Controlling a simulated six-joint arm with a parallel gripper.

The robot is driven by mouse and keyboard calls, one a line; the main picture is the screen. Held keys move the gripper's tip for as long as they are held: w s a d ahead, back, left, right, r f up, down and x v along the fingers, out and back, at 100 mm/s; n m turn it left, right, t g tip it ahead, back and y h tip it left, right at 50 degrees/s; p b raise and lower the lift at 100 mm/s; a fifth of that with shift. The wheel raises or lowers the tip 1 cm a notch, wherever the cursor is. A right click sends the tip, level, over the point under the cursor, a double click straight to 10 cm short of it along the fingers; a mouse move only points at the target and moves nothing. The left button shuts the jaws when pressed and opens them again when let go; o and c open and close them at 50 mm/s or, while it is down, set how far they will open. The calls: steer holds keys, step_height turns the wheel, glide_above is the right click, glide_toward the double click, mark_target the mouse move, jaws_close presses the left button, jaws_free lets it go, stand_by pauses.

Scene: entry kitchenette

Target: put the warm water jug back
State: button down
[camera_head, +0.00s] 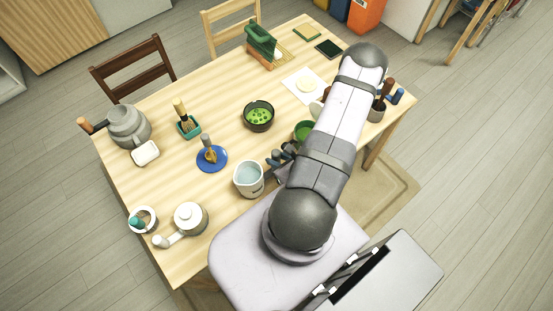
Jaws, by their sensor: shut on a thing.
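A pale, open-topped jug (248,179) with light blue water in it is near the front middle of the wooden table, left of my arm. It looks upright; I cannot tell whether its base touches the table. My gripper (277,161) shows only in part as dark pieces at the jug's right side, shut on the jug. My arm hides the rest of the gripper and the exact grip.
A lidded white pot (188,217) and a cup (143,220) stand front left. A blue dish (212,159), dark bowl (258,116) and green bowl (304,130) stand nearby. A grey pot (128,124) stands at left. Bare table (220,100) lies behind.

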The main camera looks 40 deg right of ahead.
steer(key=shift+f, duration=0.65)
steer(key=c, duration=1.7)
jaws_free()
steer(key=shift+c, duration=0.2)
steer(key=shift+r, duration=0.2)
steer(key=p+v, duration=0.2)
steer(key=v, duration=1)
